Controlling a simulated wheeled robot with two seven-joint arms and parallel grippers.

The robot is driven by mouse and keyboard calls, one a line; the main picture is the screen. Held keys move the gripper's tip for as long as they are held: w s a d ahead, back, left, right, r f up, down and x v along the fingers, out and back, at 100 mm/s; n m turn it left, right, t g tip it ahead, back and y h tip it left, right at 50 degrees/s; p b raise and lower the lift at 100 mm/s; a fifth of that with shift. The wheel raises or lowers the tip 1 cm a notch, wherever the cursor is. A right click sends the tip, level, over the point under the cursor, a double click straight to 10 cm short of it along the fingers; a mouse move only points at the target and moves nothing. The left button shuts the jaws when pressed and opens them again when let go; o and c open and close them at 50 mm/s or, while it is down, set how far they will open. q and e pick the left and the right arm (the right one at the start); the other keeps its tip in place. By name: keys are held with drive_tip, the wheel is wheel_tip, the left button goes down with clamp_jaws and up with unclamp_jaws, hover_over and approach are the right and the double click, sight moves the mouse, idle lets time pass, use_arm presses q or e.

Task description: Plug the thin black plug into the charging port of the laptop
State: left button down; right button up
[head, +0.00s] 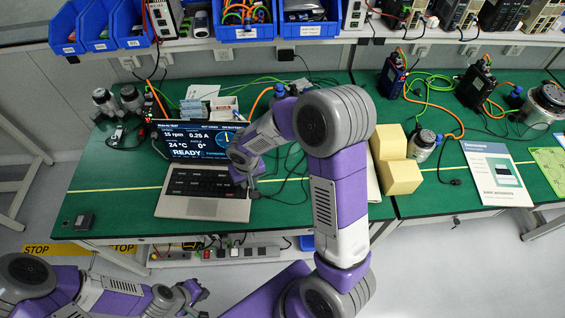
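The open laptop (205,190) stands on the green table, its lit screen (195,141) reading READY. My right arm reaches over the table from below. Its gripper (249,188) points down at the laptop's right side edge, close to it or touching; I cannot tell which. Its fingers are small and partly hidden by my own arm, so their state is unclear. The thin black plug cannot be made out. Black cables (292,178) lie loosely right of the laptop, partly behind my arm. My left gripper (198,300) hangs low in front of the table, apparently open and empty.
Yellow blocks (402,177) and a metal actuator (423,146) stand right of my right arm. A manual (494,174) lies further right. A small black box (84,221) sits at the front left. Blue bins (127,22) line the back shelf. The table's front left is mostly clear.

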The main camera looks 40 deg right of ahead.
drive_tip(key=w+d+f+m+b, duration=0.1)
drive_tip(key=d, duration=0.2)
drive_tip(key=w+d+f+m+b, duration=0.2)
drive_tip(key=d, duration=0.1)
drive_tip(key=w+d+f+m+b, duration=0.1)
drive_tip(key=w+d+f+m, duration=0.1)
drive_tip(key=d, duration=0.1)
drive_tip(key=shift+w+h, duration=0.25)
drive_tip(key=shift+h, duration=0.05)
drive_tip(key=shift+w+d+f+m, duration=0.1)
drive_tip(key=shift+w+d+m, duration=0.05)
drive_tip(key=shift+d+m, duration=0.35)
drive_tip(key=shift+w+a+f+b, duration=0.1)
drive_tip(key=shift+a+f+b, duration=0.05)
drive_tip(key=shift+f+b, duration=0.5)
drive_tip(key=shift+w+a+f+b, duration=0.1)
drive_tip(key=shift+a+f+b, duration=0.1)
drive_tip(key=shift+f+b, duration=0.4)
drive_tip(key=shift+w+a+f+b, duration=0.15)
drive_tip(key=shift+f+b, duration=0.25)
drive_tip(key=shift+f, duration=0.45)
drive_tip(key=shift+a+f+b, duration=0.15)
drive_tip(key=shift+f+b, duration=0.2)
drive_tip(key=o, duration=0.9)
drive_tip(key=shift+r, duration=0.1)
drive_tip(key=shift+o, duration=0.2)
drive_tip(key=shift+w+a, duration=0.1)
